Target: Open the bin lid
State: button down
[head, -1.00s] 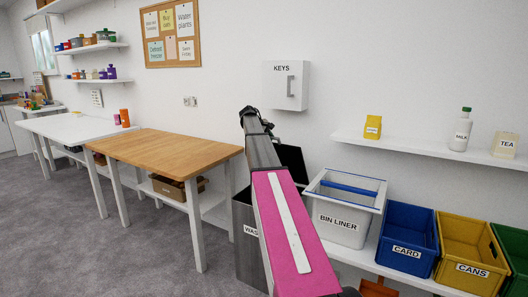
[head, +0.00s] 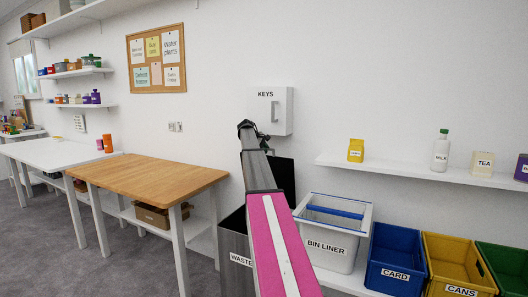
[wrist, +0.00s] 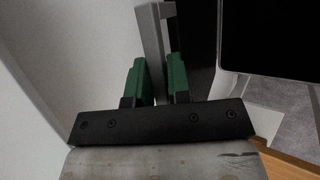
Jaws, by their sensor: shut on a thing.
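The grey waste bin (head: 234,260) stands on the floor right of the wooden table, partly hidden by my arm. Its black lid (head: 284,178) stands raised, roughly upright, against the wall behind it. In the wrist view, my gripper's green fingers (wrist: 155,80) are shut around a grey bar (wrist: 151,45), which looks like the lid's handle. A black strip (wrist: 194,45) beside the bar looks like the lid. A dark opening with a pale rim (wrist: 235,65) at right appears to be the bin's mouth.
A white bin-liner box (head: 332,253) stands close right of the waste bin, then blue card (head: 397,262) and yellow cans (head: 460,268) bins. A key cabinet (head: 272,112) is on the wall above. The wooden table (head: 150,177) is left. Open carpet lies at front left.

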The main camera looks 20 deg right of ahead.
jog(key=c, duration=1.1)
grip_release()
jog(key=v, duration=1)
jog(key=shift+a+r, duration=0.25)
jog(key=shift+r, duration=0.05)
